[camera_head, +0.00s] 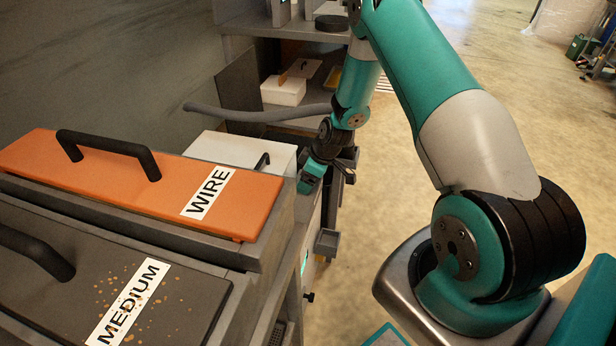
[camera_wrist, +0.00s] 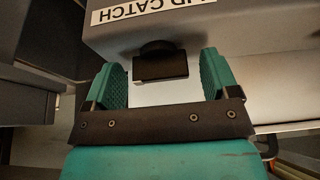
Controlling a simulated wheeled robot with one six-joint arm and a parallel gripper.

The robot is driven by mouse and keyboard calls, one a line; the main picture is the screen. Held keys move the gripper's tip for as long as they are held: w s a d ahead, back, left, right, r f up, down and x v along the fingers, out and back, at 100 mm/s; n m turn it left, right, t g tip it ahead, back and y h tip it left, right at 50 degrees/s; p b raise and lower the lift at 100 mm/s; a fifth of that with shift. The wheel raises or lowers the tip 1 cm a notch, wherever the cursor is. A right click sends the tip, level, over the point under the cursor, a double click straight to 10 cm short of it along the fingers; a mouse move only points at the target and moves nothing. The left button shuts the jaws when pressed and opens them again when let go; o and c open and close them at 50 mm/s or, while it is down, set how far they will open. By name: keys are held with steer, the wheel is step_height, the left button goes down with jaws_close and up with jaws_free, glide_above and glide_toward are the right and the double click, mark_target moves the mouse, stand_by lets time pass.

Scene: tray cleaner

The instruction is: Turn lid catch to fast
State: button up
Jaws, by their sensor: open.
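The lid catch (camera_wrist: 160,63) is a small dark block with a rounded top in the wrist view, set on a pale grey body. A white label (camera_wrist: 150,8) reading LID CATCH shows above it, upside down. My gripper (camera_wrist: 163,72) is open, with one teal finger on each side of the catch and a visible space between catch and fingers. I cannot tell the depth gap. In the head view my gripper (camera_head: 312,172) is at the front of the white-topped unit (camera_head: 235,149); the catch cannot be made out there.
An orange WIRE lid (camera_head: 120,185) with a black handle and a dark, spotted MEDIUM lid (camera_head: 90,290) are at the left. A grey hose (camera_head: 255,115) runs behind my gripper. Shelves with a white box (camera_head: 284,91) stand beyond.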

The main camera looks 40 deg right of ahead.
steer(key=c, duration=0.9)
steer(key=shift+m, duration=0.4)
steer(key=m, duration=0.2)
steer(key=m+h, duration=0.1)
steer(key=shift+a+m+t+h+p, duration=0.15)
steer(key=shift+m+t+h+p, duration=0.15)
steer(key=shift+m+t+p, duration=0.1)
steer(key=shift+m+h+p, duration=0.3)
steer(key=shift+m+h, duration=0.5)
steer(key=shift+m, duration=1.3)
steer(key=o, duration=0.9)
